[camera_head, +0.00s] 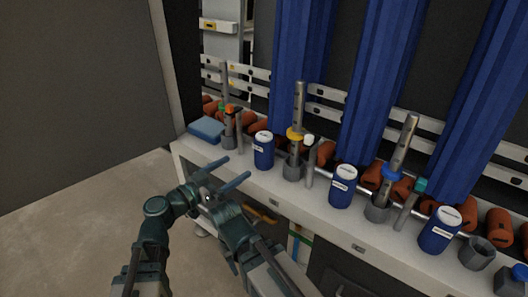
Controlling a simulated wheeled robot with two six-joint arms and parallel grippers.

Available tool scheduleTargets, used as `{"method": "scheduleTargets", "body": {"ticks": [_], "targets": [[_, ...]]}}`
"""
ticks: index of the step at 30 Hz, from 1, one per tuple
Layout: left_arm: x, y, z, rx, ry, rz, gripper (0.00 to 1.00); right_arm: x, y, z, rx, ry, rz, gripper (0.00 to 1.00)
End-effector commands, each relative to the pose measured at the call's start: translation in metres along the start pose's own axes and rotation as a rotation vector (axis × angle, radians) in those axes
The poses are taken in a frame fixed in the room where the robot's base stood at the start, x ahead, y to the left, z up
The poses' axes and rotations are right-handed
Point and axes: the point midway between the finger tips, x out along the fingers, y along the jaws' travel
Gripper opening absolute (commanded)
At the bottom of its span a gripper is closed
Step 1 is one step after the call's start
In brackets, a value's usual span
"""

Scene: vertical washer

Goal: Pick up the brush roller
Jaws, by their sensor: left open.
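No single item is clearly marked as the brush roller. Tall blue ribbed columns (297,65) stand upright behind the white ledge. Several rust-orange cylinders (326,153) lie in a row along the back of the ledge, partly hidden by items in front. Grey upright tubes with coloured collars, one with a yellow collar (296,134), stand in dark cups. My left gripper (233,170) is open and empty, its two dark fingers apart in front of the ledge's left part, below the blue sponge-like block (206,129). My right gripper does not show.
The white ledge (300,197) runs from left to lower right. Blue lidded canisters (343,187) stand along its front, with an empty-looking grey cup (477,253) at right. A dark panel (75,95) rises at left. Bare floor (75,235) lies at lower left.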

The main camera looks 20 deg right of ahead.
Motion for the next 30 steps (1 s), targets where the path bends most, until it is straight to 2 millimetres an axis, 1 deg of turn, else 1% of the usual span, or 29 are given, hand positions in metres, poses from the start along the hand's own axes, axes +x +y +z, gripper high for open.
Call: {"method": "scheduleTargets", "body": {"ticks": [4,9,12,15,18,26,30], "targets": [[0.019,-0.001,0.0,-0.001,-0.001,0.003,1.0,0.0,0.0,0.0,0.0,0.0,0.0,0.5],[0.053,-0.002,0.0,-0.002,-0.002,0.004,1.0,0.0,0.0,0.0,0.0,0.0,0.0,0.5],[0.069,-0.001,0.0,-0.002,-0.002,0.004,1.0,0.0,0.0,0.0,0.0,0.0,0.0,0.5],[0.079,-0.001,0.0,-0.002,-0.002,0.003,1.0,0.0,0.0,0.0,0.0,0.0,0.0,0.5],[0.085,0.0,0.0,-0.002,-0.002,0.002,1.0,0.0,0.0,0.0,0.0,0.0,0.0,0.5],[0.089,-0.001,0.0,-0.002,-0.002,0.002,1.0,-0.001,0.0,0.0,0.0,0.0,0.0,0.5],[0.102,-0.004,-0.002,-0.002,-0.002,0.003,1.0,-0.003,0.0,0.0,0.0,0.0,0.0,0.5]]}}
